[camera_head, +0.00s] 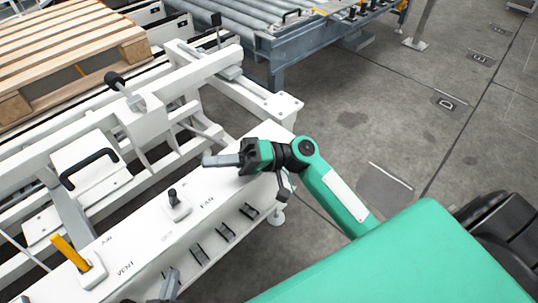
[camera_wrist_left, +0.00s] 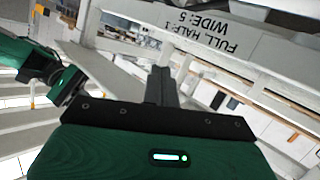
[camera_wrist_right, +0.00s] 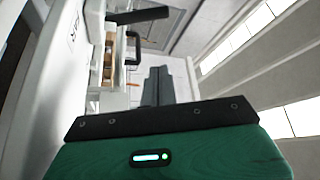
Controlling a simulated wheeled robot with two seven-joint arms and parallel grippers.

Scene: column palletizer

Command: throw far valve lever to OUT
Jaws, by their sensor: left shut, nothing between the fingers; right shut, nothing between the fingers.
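No lever in view carries a readable OUT label, so I cannot tell which is the far valve lever. A lever with a black knob (camera_head: 113,81) stands on a bracket on the white frame. A thin black-topped post (camera_head: 216,21) stands farther back. A yellow lever (camera_head: 69,253) sits on the white panel (camera_head: 140,246) between the AIR and VENT labels. My right gripper (camera_head: 207,160) is shut and empty above the panel's far end, right of the black-knobbed lever. My left gripper (camera_head: 170,284) is shut and empty at the panel's near edge, partly cut off.
A small black switch (camera_head: 173,197) stands on the panel near the FAN label. A black handle (camera_head: 90,167) is on a white cover. Wooden pallets (camera_head: 65,50) lie at the upper left. A roller conveyor (camera_head: 262,25) is behind. Grey floor (camera_head: 400,120) is clear on the right.

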